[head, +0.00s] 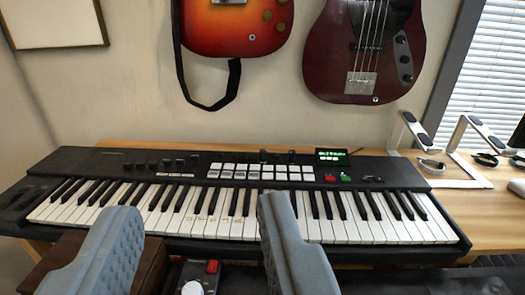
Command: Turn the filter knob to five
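A black keyboard synthesizer (110,164) lies on a wooden desk, seen from the front. A row of small dark knobs (166,163) is on the left of its panel, and more dark knobs (264,156) stand behind the white pads. I cannot tell which one is the filter knob; no labels or numbers are readable. My gripper (198,206) is open, its two blue-grey padded fingers wide apart with nothing held between them. The fingers appear in front of the keys and hide part of them.
A small lit green screen (331,156) sits at the panel's right. A dark device with a white knob (192,288) and red part (212,266) shows low between the fingers. Two guitars (238,25) hang on the wall. White stands (470,183) occupy the desk's right.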

